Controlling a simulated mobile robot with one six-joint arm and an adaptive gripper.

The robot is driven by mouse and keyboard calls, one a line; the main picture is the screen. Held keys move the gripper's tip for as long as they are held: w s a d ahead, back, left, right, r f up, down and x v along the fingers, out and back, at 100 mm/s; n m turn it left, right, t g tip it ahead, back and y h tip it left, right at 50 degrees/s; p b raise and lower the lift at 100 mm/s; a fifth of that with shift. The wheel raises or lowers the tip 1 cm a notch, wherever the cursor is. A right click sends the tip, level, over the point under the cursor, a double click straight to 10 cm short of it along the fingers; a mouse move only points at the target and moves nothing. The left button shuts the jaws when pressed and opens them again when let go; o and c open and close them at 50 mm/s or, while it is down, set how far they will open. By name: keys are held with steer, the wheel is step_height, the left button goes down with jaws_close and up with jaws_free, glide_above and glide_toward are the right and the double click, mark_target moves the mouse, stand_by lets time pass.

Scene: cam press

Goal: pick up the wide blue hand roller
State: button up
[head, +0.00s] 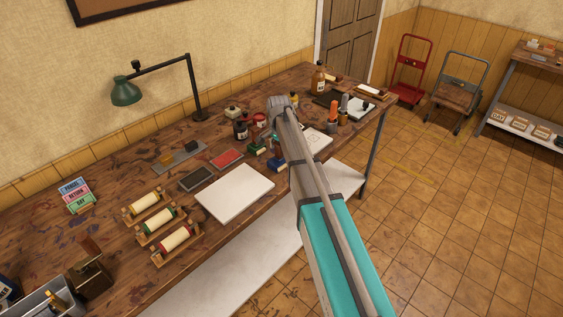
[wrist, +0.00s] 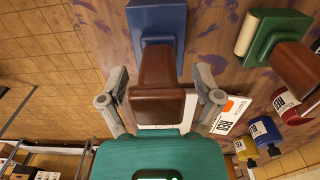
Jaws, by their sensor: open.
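The blue hand roller (wrist: 157,25) is at the top middle of the wrist view, its brown handle (wrist: 158,75) reaching back toward the camera. My gripper (wrist: 160,92) is open, with one grey finger on each side of the handle. A gap shows between the handle and each finger. In the head view a small part of the blue roller (head: 277,165) shows on the workbench beside my arm, which hides much of it. A green hand roller (wrist: 262,38) with a brown handle stands to the right in the wrist view.
Red, blue and yellow ink bottles and a white card (wrist: 231,115) lie right of my gripper in the wrist view. On the workbench are a white slab (head: 235,193), several rollers on stands and a green lamp (head: 126,92).

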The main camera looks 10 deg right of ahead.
stand_by(0.5)
jaws_close()
